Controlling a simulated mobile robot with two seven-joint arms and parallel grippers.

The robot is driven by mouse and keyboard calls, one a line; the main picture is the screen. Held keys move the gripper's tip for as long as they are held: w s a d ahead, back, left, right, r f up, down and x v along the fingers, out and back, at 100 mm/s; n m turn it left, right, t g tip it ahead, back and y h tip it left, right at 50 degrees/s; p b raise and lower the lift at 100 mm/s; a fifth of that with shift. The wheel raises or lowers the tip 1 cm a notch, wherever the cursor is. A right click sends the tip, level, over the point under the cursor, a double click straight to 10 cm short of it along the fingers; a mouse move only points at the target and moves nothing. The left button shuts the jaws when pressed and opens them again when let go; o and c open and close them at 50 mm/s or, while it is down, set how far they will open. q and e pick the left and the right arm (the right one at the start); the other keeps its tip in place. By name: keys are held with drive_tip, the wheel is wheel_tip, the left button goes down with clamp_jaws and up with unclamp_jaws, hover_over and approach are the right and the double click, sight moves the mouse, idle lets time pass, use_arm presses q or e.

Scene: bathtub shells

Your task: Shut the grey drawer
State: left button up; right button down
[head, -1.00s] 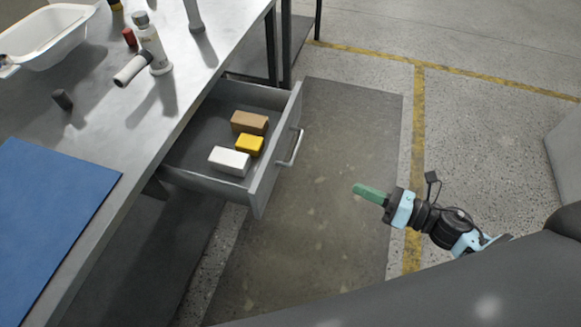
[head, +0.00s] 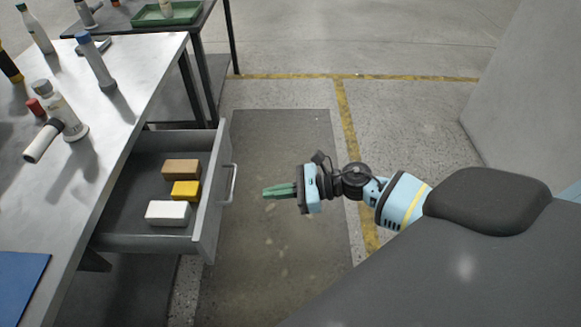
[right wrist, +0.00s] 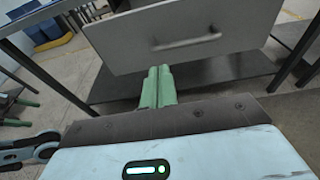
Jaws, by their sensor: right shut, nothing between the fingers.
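The grey drawer (head: 208,200) stands pulled out from under the metal workbench in the head view. It holds a brown block (head: 181,169), a yellow block (head: 186,190) and a white block (head: 168,213). Its bar handle (head: 231,184) is on the outer face. My right gripper (head: 266,192) is shut and empty, a short gap to the right of the handle and pointing at it. In the right wrist view the drawer front (right wrist: 190,38) is ahead of the green fingertips (right wrist: 158,75), apart from them.
The workbench top (head: 110,130) carries a white-grey bottle (head: 60,108), a grey cylinder (head: 95,62) and a blue mat (head: 18,280). A second table with a green tray (head: 178,17) stands behind. The floor mat (head: 280,255) right of the drawer is clear.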

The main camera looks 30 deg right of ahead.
use_arm(q)
drive_tip(key=shift+s+r+p, duration=0.3)
drive_tip(key=shift+r+p, duration=0.1)
use_arm(e)
drive_tip(key=x, duration=0.7)
drive_tip(key=shift+a, duration=0.2)
drive_tip(key=shift+w, duration=0.15)
drive_tip(key=r+b+x, duration=0.1)
drive_tip(key=b+x, duration=0.1)
drive_tip(key=x, duration=0.5)
drive_tip(key=r+b+x, duration=0.2)
drive_tip(key=b+x, duration=0.1)
drive_tip(key=x, duration=0.4)
drive_tip(key=w+r+b+x, duration=0.1)
drive_tip(key=b+x, duration=0.1)
drive_tip(key=x, duration=0.6)
drive_tip(key=shift+s+a+r, duration=0.1)
drive_tip(key=shift+a+r, duration=0.15)
drive_tip(key=shift+w+a+r+b, duration=0.1)
drive_tip(key=shift+w+a+b, duration=0.25)
drive_tip(key=shift+a, duration=0.1)
use_arm(q)
wheel_tip(320, 180, down, 6)
drive_tip(key=w+a, duration=0.2)
use_arm(e)
drive_tip(key=shift+r, duration=0.2)
